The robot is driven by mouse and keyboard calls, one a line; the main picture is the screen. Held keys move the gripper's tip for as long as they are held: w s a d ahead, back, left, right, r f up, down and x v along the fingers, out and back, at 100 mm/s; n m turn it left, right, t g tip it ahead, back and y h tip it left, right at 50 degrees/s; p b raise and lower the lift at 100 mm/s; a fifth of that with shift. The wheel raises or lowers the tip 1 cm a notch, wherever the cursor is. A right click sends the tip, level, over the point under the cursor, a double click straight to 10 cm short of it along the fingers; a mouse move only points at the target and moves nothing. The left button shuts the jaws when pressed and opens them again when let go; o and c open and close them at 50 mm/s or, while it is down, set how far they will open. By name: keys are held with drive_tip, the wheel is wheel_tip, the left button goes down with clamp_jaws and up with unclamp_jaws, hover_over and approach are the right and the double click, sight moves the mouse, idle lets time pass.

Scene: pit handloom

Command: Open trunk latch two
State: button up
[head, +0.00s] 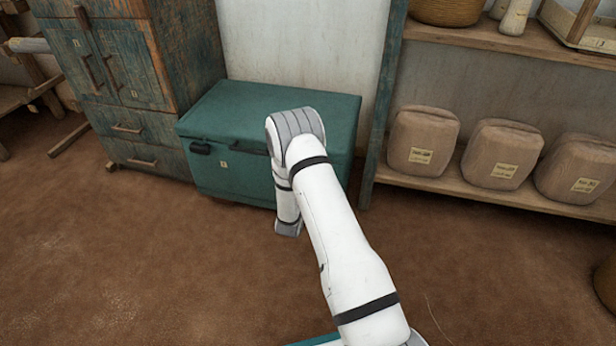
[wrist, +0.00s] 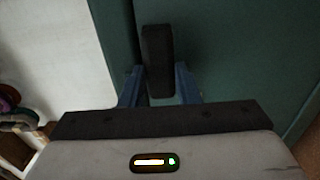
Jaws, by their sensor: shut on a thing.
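The trunk (head: 240,110) is a teal chest with its lid down, against the wall in the head view. A black latch (head: 201,149) sits at the left of its front, near a small pale label (head: 223,164). My arm covers the right part of the front, so any latch there is hidden in the head view. In the wrist view, my gripper (wrist: 160,84) has its blue fingers on either side of a dark latch (wrist: 157,45), shut on it, against the teal trunk surface (wrist: 222,50). My gripper's fingers do not show in the head view.
A worn wooden cabinet (head: 130,60) stands close on the trunk's left. A shelf unit (head: 480,190) with several wrapped bundles (head: 423,140) stands on its right. The brown floor (head: 150,260) in front is clear.

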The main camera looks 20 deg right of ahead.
drive_tip(key=shift+d, duration=0.1)
idle(0.3)
drive_tip(key=o, duration=1)
drive_tip(key=p+v, duration=0.2)
drive_tip(key=v, duration=0.6)
drive_tip(key=shift+p, duration=0.3)
